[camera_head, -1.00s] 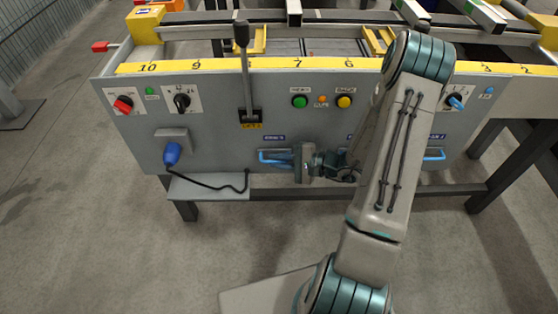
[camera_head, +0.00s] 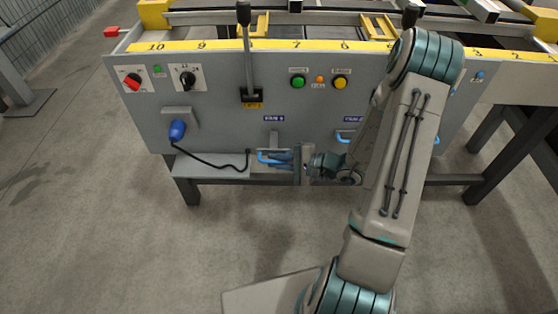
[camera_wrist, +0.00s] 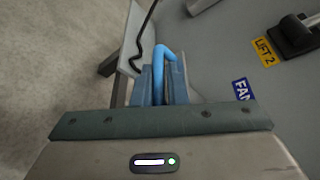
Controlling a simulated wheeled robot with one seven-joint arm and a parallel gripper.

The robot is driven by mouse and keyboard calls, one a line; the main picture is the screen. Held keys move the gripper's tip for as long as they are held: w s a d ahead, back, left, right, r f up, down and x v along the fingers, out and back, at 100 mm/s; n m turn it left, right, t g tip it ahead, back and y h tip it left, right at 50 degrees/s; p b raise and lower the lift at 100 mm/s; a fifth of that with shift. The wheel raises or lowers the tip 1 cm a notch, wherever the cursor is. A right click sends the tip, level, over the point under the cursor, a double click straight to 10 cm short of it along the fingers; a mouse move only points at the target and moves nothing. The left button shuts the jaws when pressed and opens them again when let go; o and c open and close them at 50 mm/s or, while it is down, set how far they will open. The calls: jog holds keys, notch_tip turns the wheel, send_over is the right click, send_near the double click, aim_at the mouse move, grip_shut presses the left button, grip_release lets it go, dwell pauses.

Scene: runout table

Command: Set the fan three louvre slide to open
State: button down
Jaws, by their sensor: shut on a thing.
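The fan three louvre slide shows as a blue bar handle (camera_head: 264,157) low on the grey panel, below a blue label (camera_head: 273,118) that seems to read FAN 3. A narrow slot shows between label and handle. My gripper (camera_head: 283,158) comes from the right and is shut on this handle. In the wrist view the bent blue handle (camera_wrist: 168,60) passes between the two blue fingers of my gripper (camera_wrist: 163,82). The fingers hide part of the handle.
Another blue handle (camera_head: 344,136) sits higher to the right, partly behind my arm. A lever (camera_head: 248,60) rises above the label. A blue plug (camera_head: 177,130) with a black cable hangs left, above a grey ledge (camera_head: 205,168). Open floor lies in front.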

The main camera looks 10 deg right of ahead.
jog(key=c, duration=1.8)
grip_release()
jog(key=shift+d+f, duration=0.1)
jog(key=shift+o, duration=0.2)
jog(key=p+v, duration=0.3)
jog(key=v, duration=1)
jog(key=shift+s+d, duration=0.15)
jog(key=shift+d, duration=0.15)
jog(key=shift+r, duration=0.25)
jog(key=s+a+r+n+g+h+p, duration=0.1)
jog(key=s+a+r+n+g+p, duration=0.15)
jog(key=r+p, duration=0.4)
jog(key=s+a+r+n+g+h+p, duration=0.2)
jog(key=a+r+n+g+p, duration=0.15)
jog(key=r, duration=0.55)
jog(key=s+a+r+n+g+h+p, duration=0.1)
jog(key=s+a+r+n+g+p, duration=0.2)
jog(key=r, duration=0.4)
jog(key=s+r+n+t+h+p, duration=0.1)
jog(key=s+r+n+h+p, duration=0.1)
jog(key=r+h+p, duration=0.2)
jog(key=s+a+r+n+t+h+p, duration=0.1)
jog(key=r+h+p, duration=0.4)
jog(key=r+p, duration=0.6)
notch_tip(320, 180, up, 10)
jog(key=shift+s+a+f+n+t, duration=0.1)
jog(key=shift+s+a+n+t, duration=0.25)
jog(key=shift+t, duration=0.35)
